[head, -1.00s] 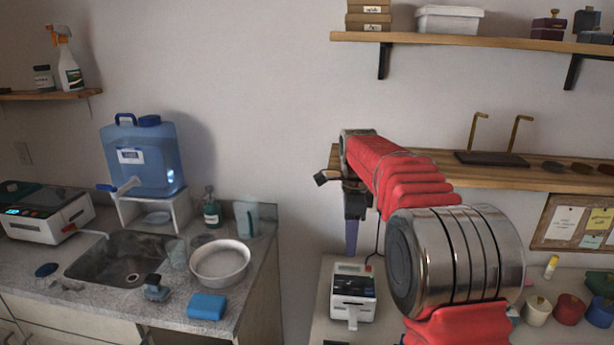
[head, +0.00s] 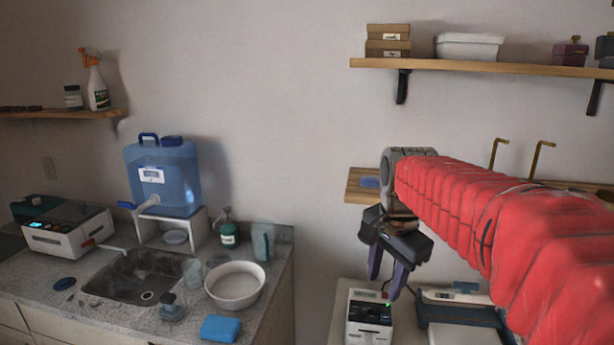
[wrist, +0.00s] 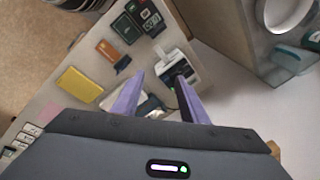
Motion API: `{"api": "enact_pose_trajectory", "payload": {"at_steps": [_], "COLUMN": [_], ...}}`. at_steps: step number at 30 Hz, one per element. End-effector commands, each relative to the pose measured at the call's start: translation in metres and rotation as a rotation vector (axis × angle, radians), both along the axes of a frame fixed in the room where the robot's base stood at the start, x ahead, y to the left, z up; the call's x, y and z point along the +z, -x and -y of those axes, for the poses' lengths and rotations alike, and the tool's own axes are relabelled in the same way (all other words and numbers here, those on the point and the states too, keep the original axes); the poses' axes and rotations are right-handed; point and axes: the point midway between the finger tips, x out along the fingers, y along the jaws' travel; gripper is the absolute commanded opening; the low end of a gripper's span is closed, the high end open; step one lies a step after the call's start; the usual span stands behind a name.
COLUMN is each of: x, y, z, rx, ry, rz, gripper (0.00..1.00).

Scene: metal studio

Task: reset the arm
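My gripper (head: 386,284) hangs at the end of my red-sleeved arm in the head view, in front of the wall and above the small white machine (head: 368,318). Its two purple fingers point down and stand apart with nothing between them. In the wrist view my gripper (wrist: 158,92) also shows both fingers spread and empty. Beyond the fingertips lies the bench top with the white machine (wrist: 180,70); the fingers do not appear to touch it.
A wooden wall shelf (head: 357,186) is close behind my gripper. A higher shelf (head: 480,67) holds boxes. On the left, a counter holds a sink (head: 140,276), a blue water jug (head: 163,178), a white bowl (head: 235,286) and a blue sponge (head: 221,328). The wall between is clear.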

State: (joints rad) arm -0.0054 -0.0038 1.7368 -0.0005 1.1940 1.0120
Motion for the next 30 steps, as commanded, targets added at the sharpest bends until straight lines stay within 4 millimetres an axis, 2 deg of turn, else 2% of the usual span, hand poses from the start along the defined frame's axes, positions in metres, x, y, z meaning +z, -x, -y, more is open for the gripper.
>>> {"api": "enact_pose_trajectory", "payload": {"at_steps": [3, 14, 30], "x": [0.004, 0.001, -0.027], "y": [0.022, 0.081, 0.167], "z": [0.000, 0.001, 0.001], "rx": [0.082, 0.333, 0.700], "ry": [0.019, 0.090, 0.230], "rz": [0.026, 0.097, 0.195], "gripper": [0.40, 0.40, 0.40]}}
